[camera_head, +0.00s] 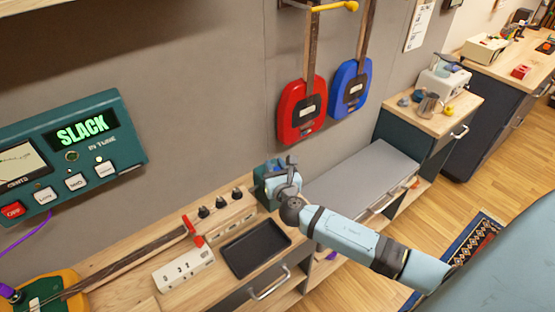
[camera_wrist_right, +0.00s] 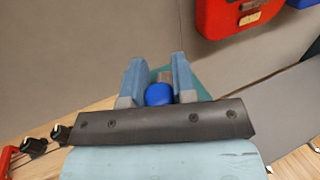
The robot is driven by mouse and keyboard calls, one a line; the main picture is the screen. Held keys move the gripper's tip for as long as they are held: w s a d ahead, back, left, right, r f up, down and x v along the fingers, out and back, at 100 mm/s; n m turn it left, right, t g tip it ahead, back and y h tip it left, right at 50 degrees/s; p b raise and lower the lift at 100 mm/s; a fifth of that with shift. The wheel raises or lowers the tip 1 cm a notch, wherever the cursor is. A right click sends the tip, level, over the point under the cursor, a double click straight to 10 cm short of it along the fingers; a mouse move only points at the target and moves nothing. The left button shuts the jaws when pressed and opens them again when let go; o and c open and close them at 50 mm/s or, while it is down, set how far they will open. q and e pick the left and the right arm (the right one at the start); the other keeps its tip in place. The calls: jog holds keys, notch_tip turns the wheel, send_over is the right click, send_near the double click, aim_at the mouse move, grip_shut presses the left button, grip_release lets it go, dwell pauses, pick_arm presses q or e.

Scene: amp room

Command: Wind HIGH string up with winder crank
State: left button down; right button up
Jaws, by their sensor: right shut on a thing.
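My right gripper (camera_head: 281,168) is at a teal box-like holder (camera_head: 260,188) on the bench against the wall. In the right wrist view its two fingers (camera_wrist_right: 158,68) are shut on a blue rounded piece (camera_wrist_right: 158,94), with teal surface behind it. The piece may be the winder crank's handle; the rest of it is hidden. A stringed instrument lies at the lower left, with its neck (camera_head: 130,258) pointing to a white numbered block (camera_head: 184,269) and red parts (camera_head: 191,228). The tuner (camera_head: 75,150) on the wall reads SLACK. My left gripper is not in view.
Red (camera_head: 301,110) and blue (camera_head: 349,88) guitars hang above. A grey bench top (camera_head: 360,175) to the right is clear.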

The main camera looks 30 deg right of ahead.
jog(key=shift+w+a+m+g+h, duration=0.15)
jog(key=shift+m+g+h, duration=0.25)
jog(key=shift+m+h, duration=0.45)
jog(key=shift+a+h+p, duration=0.1)
jog(key=shift+h+p, duration=0.2)
jog(key=shift+h, duration=0.15)
jog(key=o, duration=0.9)
jog(key=shift+b+v, duration=1.15)
jog(key=shift+v, duration=5.75)
jog(key=shift+a+r, duration=0.1)
